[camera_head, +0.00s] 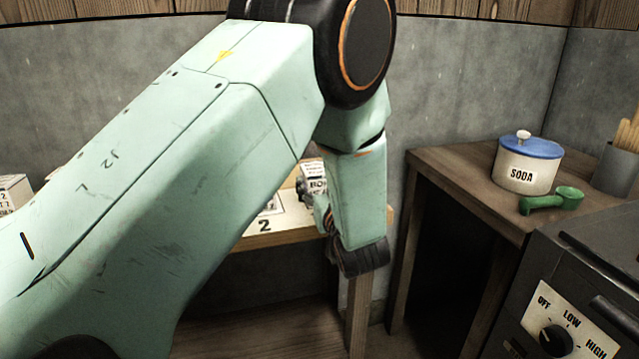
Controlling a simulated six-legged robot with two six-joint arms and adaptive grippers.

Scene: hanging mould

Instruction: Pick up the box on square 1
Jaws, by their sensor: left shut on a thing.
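My left arm comes in from the left and covers much of the view. My left gripper (305,193), partly hidden by my own forearm, is shut on a small white box with black print (314,174). The box is at the right end of a wooden table, by the white mat marked 2 (265,226). I cannot tell if the box is touching the table or lifted. Square 1 is not visible. My right gripper is not in view.
Another white printed box (13,192) shows at the far left edge. At the right, a wooden side table (455,170) holds a blue-lidded SODA pot (524,170), a green scoop (552,200) and a grey holder (617,170). A dark stove (590,270) stands in front.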

